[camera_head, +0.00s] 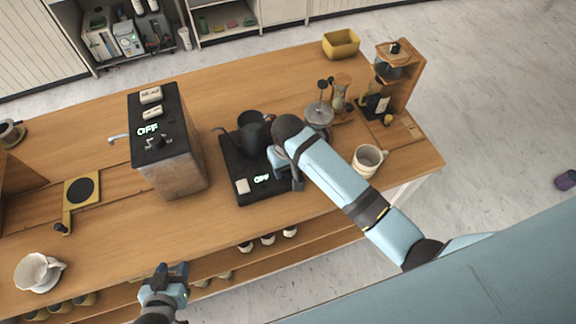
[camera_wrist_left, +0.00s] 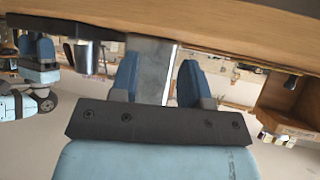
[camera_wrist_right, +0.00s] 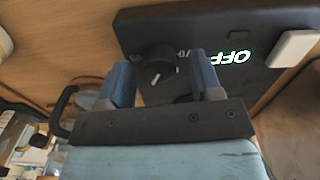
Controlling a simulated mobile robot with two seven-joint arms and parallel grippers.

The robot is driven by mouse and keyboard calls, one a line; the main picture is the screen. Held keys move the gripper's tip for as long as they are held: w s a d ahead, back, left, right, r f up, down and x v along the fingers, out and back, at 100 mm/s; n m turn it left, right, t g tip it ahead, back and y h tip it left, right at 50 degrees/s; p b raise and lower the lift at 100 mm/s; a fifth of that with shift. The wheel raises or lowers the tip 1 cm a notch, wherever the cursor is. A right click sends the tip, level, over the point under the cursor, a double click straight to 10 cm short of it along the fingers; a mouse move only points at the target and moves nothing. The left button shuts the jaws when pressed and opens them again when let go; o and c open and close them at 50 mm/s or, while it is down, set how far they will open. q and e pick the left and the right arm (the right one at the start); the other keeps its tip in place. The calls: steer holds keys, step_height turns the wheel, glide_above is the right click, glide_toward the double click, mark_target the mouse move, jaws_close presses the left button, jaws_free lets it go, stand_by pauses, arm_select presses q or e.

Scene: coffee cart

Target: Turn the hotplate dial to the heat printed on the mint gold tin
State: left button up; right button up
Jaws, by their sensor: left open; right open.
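The black hotplate (camera_head: 239,178) sits on the wooden counter with a dark kettle on it; its display reads OFF (camera_head: 262,179). In the right wrist view the hotplate (camera_wrist_right: 270,22) shows its dark round dial (camera_wrist_right: 153,57), with a white mark on it. My right gripper (camera_wrist_right: 162,75) is open, its fingers on either side of the dial; I cannot tell if they touch it. In the head view my right arm hides the dial. My left gripper (camera_head: 168,268) is open and empty in front of the counter's near edge. I cannot make out a mint gold tin.
A boxy machine (camera_head: 176,170), also reading OFF, stands left of the hotplate. A French press (camera_head: 319,115), a mug (camera_head: 368,160) and a wooden stand (camera_head: 404,80) are to the right. A yellow bin (camera_head: 341,44) is at the back.

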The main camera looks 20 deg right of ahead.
step_height(320, 180, up, 13)
steer(key=t+y, duration=0.2)
glide_above(288, 182)
step_height(288, 182, down, 7)
steer(key=shift+r, duration=0.15)
steer(key=s+f, duration=0.1)
steer(key=s+f+t, duration=0.1)
steer(key=f, duration=0.1)
steer(key=s+f+t+y, duration=0.1)
steer(key=shift+s+d+f, duration=0.1)
steer(key=shift+d+f, duration=0.3)
steer(key=s+f+t, duration=0.1)
steer(key=s+d+f+t, duration=0.1)
steer(key=s, duration=0.1)
steer(key=s+d+f+t, duration=0.1)
steer(key=shift+s, duration=0.3)
steer(key=s+d+n+t, duration=0.1)
steer(key=s+d+t, duration=0.2)
steer(key=s, duration=0.4)
steer(key=shift+d+f+t, duration=0.25)
steer(key=shift+d+t, duration=0.15)
steer(key=shift+d, duration=0.1)
steer(key=shift+s, duration=0.1)
